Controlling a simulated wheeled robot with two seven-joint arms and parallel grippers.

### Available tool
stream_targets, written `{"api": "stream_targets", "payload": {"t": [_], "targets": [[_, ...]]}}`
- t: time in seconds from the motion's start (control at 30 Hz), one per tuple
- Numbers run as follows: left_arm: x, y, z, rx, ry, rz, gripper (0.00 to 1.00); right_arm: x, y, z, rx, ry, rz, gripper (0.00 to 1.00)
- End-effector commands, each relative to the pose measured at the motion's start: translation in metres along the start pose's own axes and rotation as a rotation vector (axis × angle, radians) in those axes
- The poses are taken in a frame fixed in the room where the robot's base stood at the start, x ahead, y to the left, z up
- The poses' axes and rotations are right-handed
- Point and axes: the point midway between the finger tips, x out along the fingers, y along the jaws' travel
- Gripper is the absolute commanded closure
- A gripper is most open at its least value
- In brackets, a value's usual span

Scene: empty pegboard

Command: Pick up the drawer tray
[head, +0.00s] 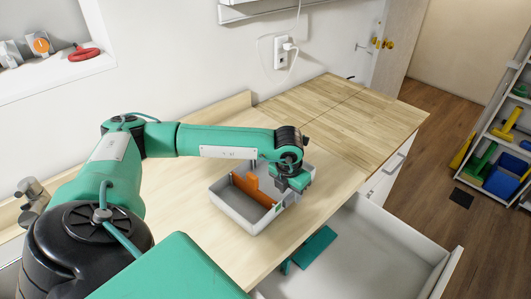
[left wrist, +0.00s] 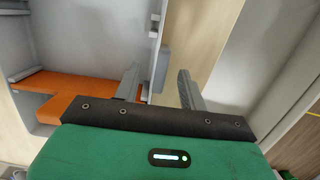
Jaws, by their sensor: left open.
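The drawer tray (head: 240,222) is a light grey open box on the wooden worktop, with orange dividers (head: 252,190) inside. My left gripper (head: 287,195) is at the tray's right wall. In the left wrist view, the two fingers of the left gripper (left wrist: 160,90) are apart. The tray wall (left wrist: 155,45) runs up between them, with one finger on the inner side and the other outside over the worktop. Whether either finger touches the wall is unclear. The orange divider (left wrist: 65,85) shows left of the fingers. My right gripper is not in view.
An open white drawer (head: 375,250) juts out in front of the worktop (head: 190,190). The butcher-block top (head: 345,110) at the back right is clear. A wall outlet (head: 281,52) with a white cable is behind. Shelves with coloured items (head: 500,160) stand far right.

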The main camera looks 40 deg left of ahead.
Motion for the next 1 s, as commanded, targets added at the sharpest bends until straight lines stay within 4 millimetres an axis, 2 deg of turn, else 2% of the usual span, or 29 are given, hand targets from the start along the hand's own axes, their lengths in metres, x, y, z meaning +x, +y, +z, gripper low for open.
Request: {"api": "stream_targets", "payload": {"t": [0.03,0.2,0.43,0.6,0.67,1.0], "targets": [[0.004,0.0,0.0,0.0,0.004,0.002,0.58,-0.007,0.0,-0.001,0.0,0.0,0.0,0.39],[0.021,0.001,0.0,0.0,0.0,0.001,0.58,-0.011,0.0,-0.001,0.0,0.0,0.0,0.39],[0.023,0.0,0.0,0.0,-0.001,0.001,0.58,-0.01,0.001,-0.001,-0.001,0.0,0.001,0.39],[0.023,0.0,0.0,0.0,0.0,0.001,0.92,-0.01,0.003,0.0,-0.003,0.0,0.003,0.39],[0.023,0.0,0.0,0.0,0.0,0.001,1.0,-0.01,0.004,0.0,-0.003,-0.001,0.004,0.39],[0.021,0.001,0.001,-0.001,-0.002,0.001,1.0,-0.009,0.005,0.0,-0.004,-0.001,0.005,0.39]]}}
